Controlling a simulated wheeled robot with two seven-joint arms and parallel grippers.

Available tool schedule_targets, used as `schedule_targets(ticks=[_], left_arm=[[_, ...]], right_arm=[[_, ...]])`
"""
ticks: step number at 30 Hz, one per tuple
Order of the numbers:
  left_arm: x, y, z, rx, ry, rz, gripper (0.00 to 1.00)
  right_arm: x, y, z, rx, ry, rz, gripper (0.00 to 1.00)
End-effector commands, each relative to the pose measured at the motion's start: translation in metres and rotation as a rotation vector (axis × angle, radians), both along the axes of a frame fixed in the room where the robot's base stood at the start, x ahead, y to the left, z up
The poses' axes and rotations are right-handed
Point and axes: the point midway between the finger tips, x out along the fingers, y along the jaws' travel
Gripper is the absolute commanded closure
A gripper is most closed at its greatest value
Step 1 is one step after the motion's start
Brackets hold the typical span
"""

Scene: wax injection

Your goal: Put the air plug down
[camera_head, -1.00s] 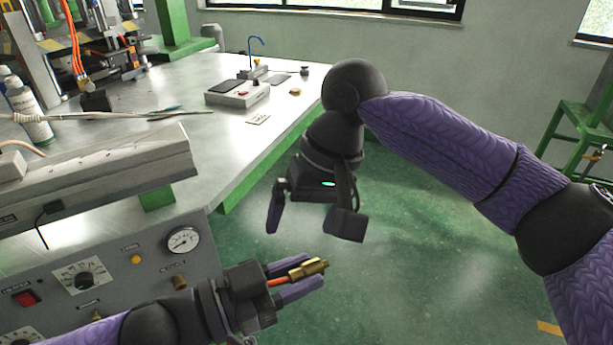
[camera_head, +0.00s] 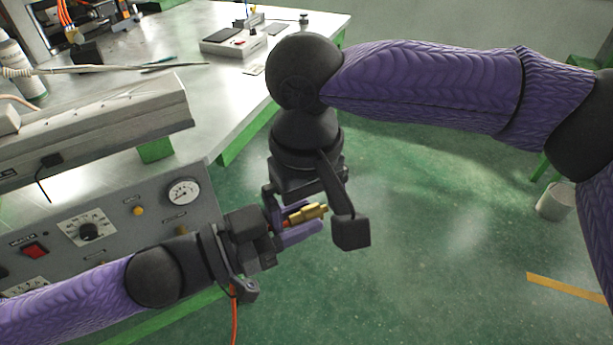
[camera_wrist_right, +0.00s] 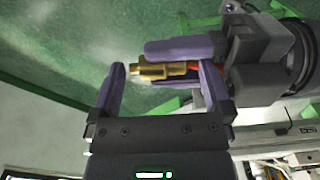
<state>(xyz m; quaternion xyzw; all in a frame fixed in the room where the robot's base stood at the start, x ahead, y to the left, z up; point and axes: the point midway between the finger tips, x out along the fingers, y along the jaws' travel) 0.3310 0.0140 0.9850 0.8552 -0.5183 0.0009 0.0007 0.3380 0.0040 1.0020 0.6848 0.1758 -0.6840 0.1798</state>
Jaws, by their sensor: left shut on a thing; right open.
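The brass air plug (camera_head: 309,213) is held by my left gripper (camera_head: 298,221), with an orange hose (camera_head: 235,318) hanging below the wrist. My right gripper (camera_head: 305,207) comes down from above, right over the plug; its fingers are partly hidden in the head view. In the right wrist view, the right gripper (camera_wrist_right: 160,78) is open. The plug (camera_wrist_right: 155,70) lies crosswise in the gap between its fingers, its brass end near the left finger. Purple fingers of my left gripper (camera_wrist_right: 180,62) enclose the plug there. I cannot tell whether the right fingers touch it.
A grey control panel with a gauge (camera_head: 184,193) and a red switch (camera_head: 35,250) stands at the left. The white worktable (camera_head: 215,85) is behind it. A pale bin (camera_head: 555,202) stands on the green floor at the right; the floor in front is clear.

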Motion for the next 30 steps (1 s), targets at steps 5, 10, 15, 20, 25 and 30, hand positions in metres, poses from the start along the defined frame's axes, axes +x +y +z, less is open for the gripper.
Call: schedule_targets(ticks=[5, 10, 15, 20, 25, 30], left_arm=[[0.0000, 0.0000, 0.0002, 0.000, 0.000, 0.000, 1.00], [0.0000, 0.0000, 0.0001, 0.000, 0.000, 0.000, 1.00], [0.0000, 0.0000, 0.0001, 0.000, 0.000, 0.000, 1.00], [0.0000, -0.0001, 0.0001, 0.000, 0.000, 0.000, 0.59], [0.0000, -0.0001, 0.0001, 0.000, 0.000, 0.000, 0.26], [0.0000, 0.0000, 0.0001, 0.000, 0.000, 0.000, 0.26]], right_arm=[[0.0001, -0.0001, -0.0014, 0.000, 0.000, 0.000, 0.00], [0.0001, 0.0000, -0.0012, 0.000, 0.000, -0.001, 0.21], [0.0000, 0.0002, -0.0010, 0.001, 0.000, 0.000, 0.57], [-0.0003, 0.0007, -0.0009, 0.002, 0.001, 0.001, 0.82], [-0.0003, 0.0007, -0.0008, 0.002, 0.000, 0.001, 0.82], [-0.0001, 0.0003, -0.0009, 0.001, 0.000, 0.000, 0.82]])
